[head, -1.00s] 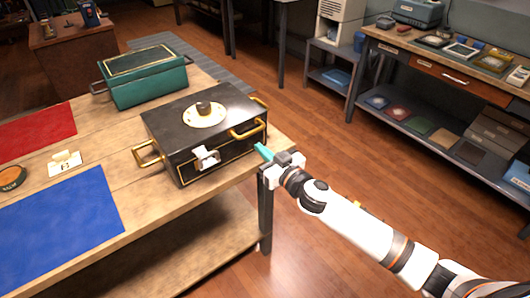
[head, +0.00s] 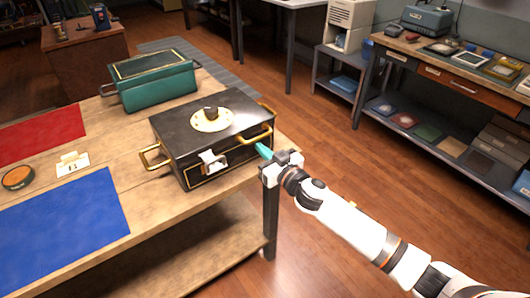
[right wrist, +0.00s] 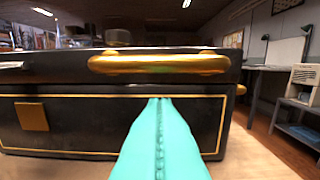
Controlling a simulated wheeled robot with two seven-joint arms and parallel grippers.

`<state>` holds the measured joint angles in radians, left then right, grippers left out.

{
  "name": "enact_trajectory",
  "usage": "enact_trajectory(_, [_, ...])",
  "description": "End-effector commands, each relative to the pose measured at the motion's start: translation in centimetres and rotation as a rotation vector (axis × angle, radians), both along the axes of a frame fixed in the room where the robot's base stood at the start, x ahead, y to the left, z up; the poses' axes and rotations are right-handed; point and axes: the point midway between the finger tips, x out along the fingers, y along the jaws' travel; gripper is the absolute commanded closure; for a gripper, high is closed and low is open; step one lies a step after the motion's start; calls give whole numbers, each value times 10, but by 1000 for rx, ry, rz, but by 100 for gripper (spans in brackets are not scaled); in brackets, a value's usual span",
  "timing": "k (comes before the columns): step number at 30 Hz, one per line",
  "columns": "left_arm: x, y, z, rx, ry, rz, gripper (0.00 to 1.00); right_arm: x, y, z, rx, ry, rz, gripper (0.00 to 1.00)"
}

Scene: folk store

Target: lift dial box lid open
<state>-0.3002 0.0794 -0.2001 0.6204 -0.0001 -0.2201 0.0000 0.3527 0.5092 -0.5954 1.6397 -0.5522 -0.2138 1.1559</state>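The black dial box (head: 230,161) with gold trim stands on the wooden table, its lid down. A gold handle (head: 254,136) runs along the lid's front edge, and a silver latch (head: 213,161) is on the front. My right gripper (head: 264,151) is at the box's front right. In the right wrist view its teal fingers (right wrist: 160,135) are together with nothing between them. Their tips are just below the lid handle (right wrist: 158,63); I cannot tell whether they touch the box. My left gripper is not in view.
A teal box (head: 150,80) stands behind on the same table (head: 150,212). A blue mat (head: 62,220), a red mat (head: 40,135), a small white card stand (head: 72,164) and a round tin (head: 17,178) lie left. Open floor lies right of the table.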

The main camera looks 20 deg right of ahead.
Motion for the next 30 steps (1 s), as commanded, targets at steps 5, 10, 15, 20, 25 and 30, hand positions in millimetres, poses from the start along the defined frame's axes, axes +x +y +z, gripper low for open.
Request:
enact_trajectory(5, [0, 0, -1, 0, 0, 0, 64, 5, 2, 0, 0, 0, 0, 100])
enact_trajectory(10, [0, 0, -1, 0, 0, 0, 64, 10, 4, 0, 1, -1, 0, 100])
enact_trajectory(15, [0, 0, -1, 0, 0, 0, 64, 15, 6, 0, 1, 0, 1, 100])
enact_trajectory(20, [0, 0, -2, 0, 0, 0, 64, 19, 7, 0, 0, 0, 0, 100])
enact_trajectory(25, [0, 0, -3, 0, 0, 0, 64, 23, 9, 0, 0, 0, 0, 100])
enact_trajectory(30, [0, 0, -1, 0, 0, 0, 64, 21, 8, 0, 1, 0, 0, 100])
